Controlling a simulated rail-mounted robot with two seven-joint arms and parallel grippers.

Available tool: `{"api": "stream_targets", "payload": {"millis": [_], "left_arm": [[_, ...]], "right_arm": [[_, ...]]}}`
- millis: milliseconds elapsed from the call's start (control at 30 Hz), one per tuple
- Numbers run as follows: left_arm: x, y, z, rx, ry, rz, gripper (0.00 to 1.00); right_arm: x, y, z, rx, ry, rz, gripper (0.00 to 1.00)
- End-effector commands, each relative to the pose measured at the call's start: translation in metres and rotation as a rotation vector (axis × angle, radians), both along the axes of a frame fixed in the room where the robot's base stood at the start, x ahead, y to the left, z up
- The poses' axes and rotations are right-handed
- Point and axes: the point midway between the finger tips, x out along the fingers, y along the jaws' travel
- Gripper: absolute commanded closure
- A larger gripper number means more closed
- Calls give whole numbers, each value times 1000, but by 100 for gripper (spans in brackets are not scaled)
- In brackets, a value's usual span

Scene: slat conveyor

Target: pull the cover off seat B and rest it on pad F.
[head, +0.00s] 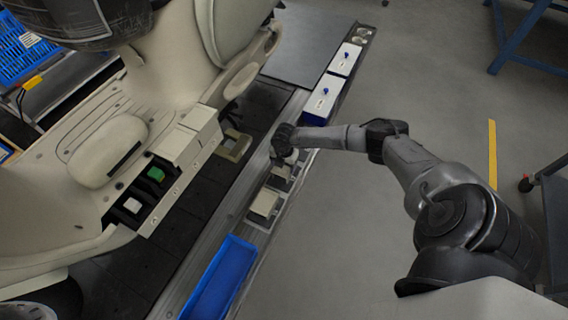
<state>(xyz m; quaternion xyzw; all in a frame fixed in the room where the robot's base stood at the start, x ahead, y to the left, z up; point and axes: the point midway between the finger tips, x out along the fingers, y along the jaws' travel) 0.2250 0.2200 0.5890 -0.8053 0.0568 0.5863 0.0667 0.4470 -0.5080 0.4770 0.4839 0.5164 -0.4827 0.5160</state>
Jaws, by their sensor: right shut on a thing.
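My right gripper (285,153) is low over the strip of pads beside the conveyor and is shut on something. The held thing is mostly hidden under the gripper; a pale edge shows there, and I cannot tell whether it touches a pad. A beige cover-like block (264,203) rests on the strip nearer to me, and another pale piece (280,176) lies just below the gripper. The large beige body (95,150) at left has open seats with a green block (156,174) and a white block (132,205). No seat or pad letters are readable. My left gripper is not in view.
A blue tray (221,280) lies at the near end of the strip. White-topped blue boxes (322,97) stand at its far end. A beige bracket (233,146) sits on the dark slats (180,252). Grey floor at right is clear around my right arm.

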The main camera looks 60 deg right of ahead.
Motion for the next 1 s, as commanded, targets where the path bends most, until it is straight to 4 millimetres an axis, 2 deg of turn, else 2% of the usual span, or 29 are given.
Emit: {"api": "stream_targets", "payload": {"millis": [1000], "left_arm": [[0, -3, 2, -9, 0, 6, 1]], "right_arm": [[0, 0, -5, 0, -1, 0, 59]]}}
